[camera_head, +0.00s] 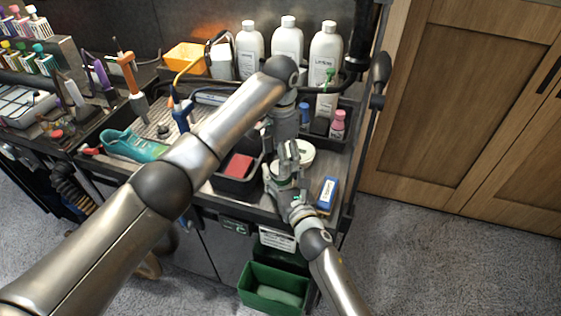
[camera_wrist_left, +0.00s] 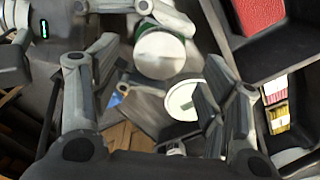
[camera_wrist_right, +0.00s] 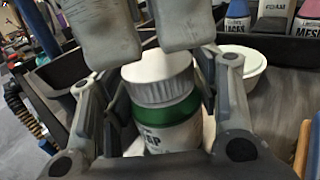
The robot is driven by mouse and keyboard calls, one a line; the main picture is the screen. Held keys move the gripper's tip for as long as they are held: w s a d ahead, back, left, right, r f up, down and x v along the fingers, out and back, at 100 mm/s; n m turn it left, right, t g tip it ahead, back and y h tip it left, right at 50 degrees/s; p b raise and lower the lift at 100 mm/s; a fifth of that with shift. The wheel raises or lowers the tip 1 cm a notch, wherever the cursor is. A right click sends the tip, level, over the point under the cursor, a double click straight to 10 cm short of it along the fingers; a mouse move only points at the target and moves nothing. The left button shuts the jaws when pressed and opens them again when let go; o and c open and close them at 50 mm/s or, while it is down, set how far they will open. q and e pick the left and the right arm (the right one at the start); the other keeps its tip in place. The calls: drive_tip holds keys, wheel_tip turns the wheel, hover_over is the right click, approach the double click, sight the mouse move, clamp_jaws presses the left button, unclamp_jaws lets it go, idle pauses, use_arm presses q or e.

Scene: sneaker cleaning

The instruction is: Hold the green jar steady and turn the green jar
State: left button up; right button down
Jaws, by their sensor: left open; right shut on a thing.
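The green jar (camera_wrist_right: 165,115) has a white ribbed lid and a green band above a white label; it stands upright in the right wrist view. The lid (camera_wrist_left: 160,52) also shows in the left wrist view. My right gripper (camera_head: 276,184) is shut around the jar from the front right. My left gripper (camera_head: 287,150) is open just above the lid, its two grey fingertips showing at the top of the right wrist view (camera_wrist_right: 146,30). I cannot tell from these frames whether they touch the lid. In the head view the grippers hide most of the jar.
A white round dish (camera_wrist_right: 253,68) stands close behind the jar. A black tray with a red block (camera_head: 238,166) is to its left, and a blue and yellow block (camera_head: 327,194) to its right. White bottles (camera_head: 287,45) line the back; a teal sneaker (camera_head: 132,146) lies left.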

drive_tip(key=shift+c, duration=2)
unclamp_jaws()
